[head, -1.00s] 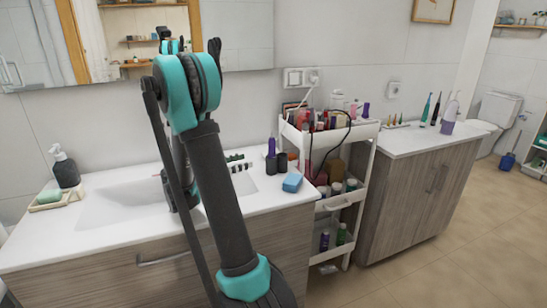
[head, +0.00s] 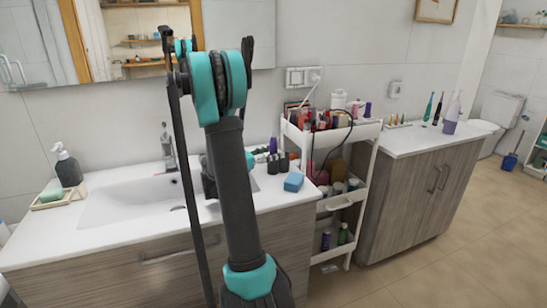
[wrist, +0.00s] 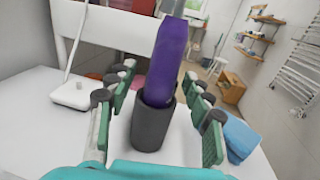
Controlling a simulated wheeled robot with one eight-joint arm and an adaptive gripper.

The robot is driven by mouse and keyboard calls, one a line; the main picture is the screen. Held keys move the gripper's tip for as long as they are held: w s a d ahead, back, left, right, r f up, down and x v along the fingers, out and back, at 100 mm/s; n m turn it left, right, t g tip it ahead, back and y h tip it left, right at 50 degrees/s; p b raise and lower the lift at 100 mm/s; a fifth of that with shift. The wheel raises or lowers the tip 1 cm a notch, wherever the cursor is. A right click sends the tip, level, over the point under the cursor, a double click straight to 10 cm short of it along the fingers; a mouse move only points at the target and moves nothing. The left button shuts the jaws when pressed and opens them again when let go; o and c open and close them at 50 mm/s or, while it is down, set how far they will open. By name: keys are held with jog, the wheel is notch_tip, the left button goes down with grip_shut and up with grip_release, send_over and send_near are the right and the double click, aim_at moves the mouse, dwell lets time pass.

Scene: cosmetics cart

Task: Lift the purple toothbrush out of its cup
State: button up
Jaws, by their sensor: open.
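The purple toothbrush (wrist: 167,62) looks like a thick purple handle standing slightly tilted in a dark grey cup (wrist: 152,126). In the head view, the toothbrush (head: 273,145) shows near the counter's right end, its cup partly covered by my gripper. My gripper (wrist: 160,76) is open, with green-padded fingers on the left and right of the toothbrush and cup rim. The toothbrush stands between the fingers, and nothing appears gripped.
A blue sponge-like block (head: 294,181) lies close by on the counter; it also shows in the wrist view (wrist: 239,137). A white cart (head: 345,201) full of bottles stands just right of the counter. The sink basin (head: 130,194) is to the left.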

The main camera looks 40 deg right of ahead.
jog(key=shift+d, duration=0.1)
grip_shut()
dwell(0.3)
jog(key=shift+r, duration=0.2)
